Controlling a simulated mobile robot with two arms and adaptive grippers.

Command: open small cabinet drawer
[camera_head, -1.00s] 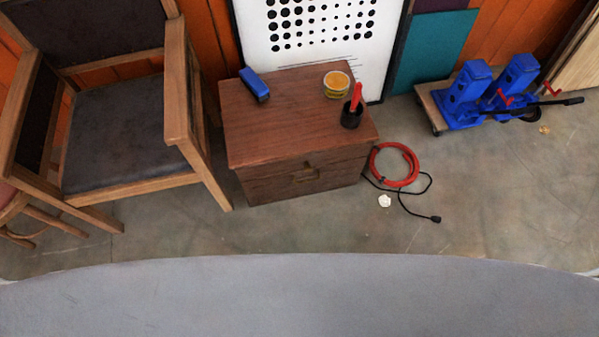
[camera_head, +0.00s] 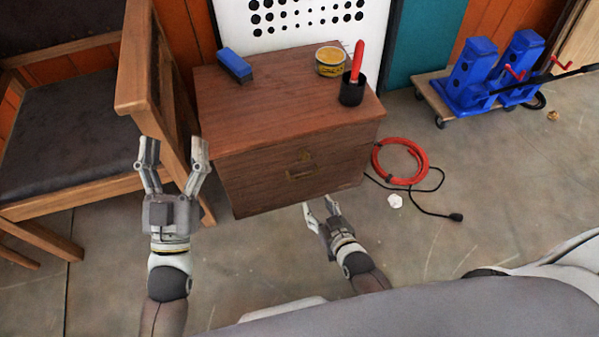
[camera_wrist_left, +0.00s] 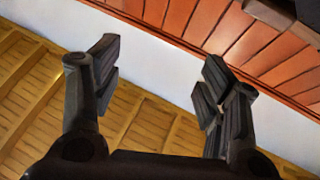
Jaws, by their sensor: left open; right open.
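The small brown wooden cabinet (camera_head: 240,105) stands on the floor in the middle of the head view. Its front drawer (camera_head: 265,180) looks closed and has a small brass-coloured handle (camera_head: 301,173). My left gripper (camera_head: 174,150) is open and empty, pointing up between the wooden chair and the cabinet's left front corner. In the left wrist view its fingers (camera_wrist_left: 155,75) are spread with nothing between them. My right gripper (camera_head: 319,208) is open and empty, just in front of the cabinet and below the handle in the picture. Neither gripper holds the handle.
A wooden armchair (camera_head: 80,130) stands close at the cabinet's left. On the cabinet are a blue block-like object (camera_head: 235,65), a yellow tin (camera_head: 330,61) and a black cup with a red handle (camera_head: 353,88). A red hose coil (camera_head: 380,160) and black cable lie at its right.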

